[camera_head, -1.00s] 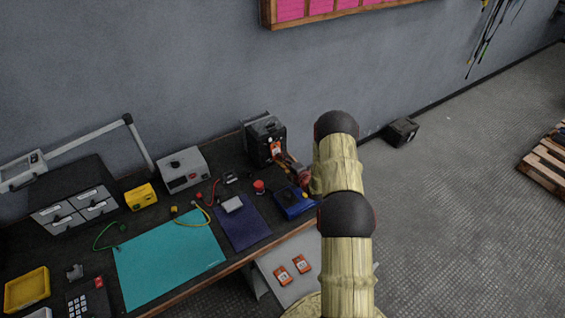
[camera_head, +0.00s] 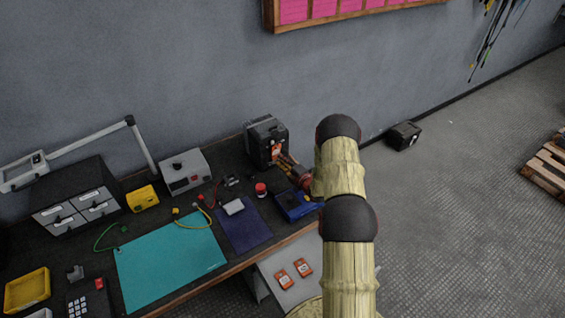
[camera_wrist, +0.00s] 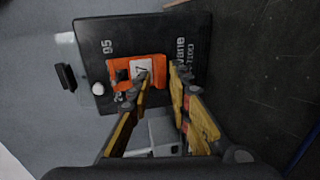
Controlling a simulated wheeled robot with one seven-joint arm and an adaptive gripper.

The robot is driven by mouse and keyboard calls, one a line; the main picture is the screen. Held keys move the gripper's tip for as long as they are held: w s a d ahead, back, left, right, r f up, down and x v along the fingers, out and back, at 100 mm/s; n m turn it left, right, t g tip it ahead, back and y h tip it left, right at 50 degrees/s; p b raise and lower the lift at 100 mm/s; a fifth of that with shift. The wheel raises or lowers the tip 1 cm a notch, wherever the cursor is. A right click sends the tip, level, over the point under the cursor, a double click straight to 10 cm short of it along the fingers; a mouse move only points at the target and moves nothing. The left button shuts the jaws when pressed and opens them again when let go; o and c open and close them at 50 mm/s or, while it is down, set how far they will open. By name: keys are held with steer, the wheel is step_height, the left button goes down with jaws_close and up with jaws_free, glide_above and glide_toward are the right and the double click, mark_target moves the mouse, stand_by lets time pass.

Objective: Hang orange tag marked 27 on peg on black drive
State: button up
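The black drive (camera_head: 266,135) stands at the back right end of the bench; its face fills the upper middle of the wrist view (camera_wrist: 160,35). An orange tag (camera_wrist: 155,61) lies flat against this face, its white label partly hidden by a fingertip, with a 7 readable. A small dark part shows at the tag's left end; I cannot tell for sure that it is the peg through the tag's hole. My gripper (camera_wrist: 161,75) is in front of the drive. Its fingers are apart, one overlapping the tag, the other right of it.
Two more orange tags (camera_head: 282,277) lie on a pale surface below the bench front. A blue box (camera_head: 296,206), a red button (camera_head: 261,189) and a grey instrument (camera_head: 186,172) stand near the drive. A white round knob (camera_wrist: 98,88) shows beside the tag.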

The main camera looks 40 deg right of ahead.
steer(key=shift+o, duration=1.4)
steer(key=shift+s, duration=0.1)
steer(key=v, duration=1.1)
steer(key=shift+s+r, duration=0.1)
steer(key=shift+s, duration=0.3)
